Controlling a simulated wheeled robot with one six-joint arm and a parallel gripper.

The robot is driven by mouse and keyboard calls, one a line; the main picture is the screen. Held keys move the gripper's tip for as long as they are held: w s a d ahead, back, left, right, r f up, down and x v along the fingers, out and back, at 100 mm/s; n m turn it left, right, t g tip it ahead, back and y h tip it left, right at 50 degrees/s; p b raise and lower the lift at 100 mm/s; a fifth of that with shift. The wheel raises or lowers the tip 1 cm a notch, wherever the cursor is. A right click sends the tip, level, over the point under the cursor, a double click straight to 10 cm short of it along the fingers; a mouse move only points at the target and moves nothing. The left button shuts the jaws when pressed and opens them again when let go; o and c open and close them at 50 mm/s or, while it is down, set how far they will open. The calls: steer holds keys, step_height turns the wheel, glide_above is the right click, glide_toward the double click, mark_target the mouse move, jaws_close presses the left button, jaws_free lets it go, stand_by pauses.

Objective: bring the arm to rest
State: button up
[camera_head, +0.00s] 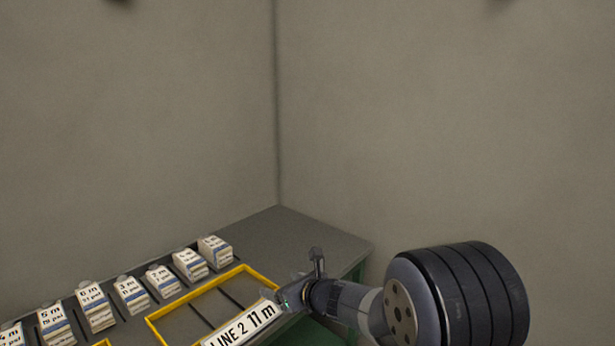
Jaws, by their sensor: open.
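My arm (455,295) reaches in from the lower right of the head view. My gripper (300,275) is at its end, above the front right part of the grey bench, beside the right corner of a yellow-edged frame (208,284). One finger stands up and the jaws are open. I see nothing held between them. The gripper hides part of the frame's right corner.
The grey bench (285,232) stands in a corner of plain walls. A row of several labelled blocks (162,281) stands behind the frame. A white sign reading "LINE 2 11 m" (240,328) is at the frame's front. The bench's back right corner is clear.

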steer(key=s+d+f+m+t+h, duration=0.1)
steer(key=s+d+f+m+h, duration=0.1)
steer(key=d, duration=0.7)
steer(key=s+d+f+m+t+h, duration=0.1)
steer(key=s+d+f+m+h, duration=0.1)
steer(key=d, duration=0.8)
steer(key=shift+s+d+f+t, duration=0.2)
steer(key=shift+s+f+t, duration=0.2)
steer(key=shift+s+f, duration=0.55)
steer(key=shift+s+a+r, duration=0.1)
steer(key=shift+s+r, duration=0.1)
steer(key=shift+r, duration=0.05)
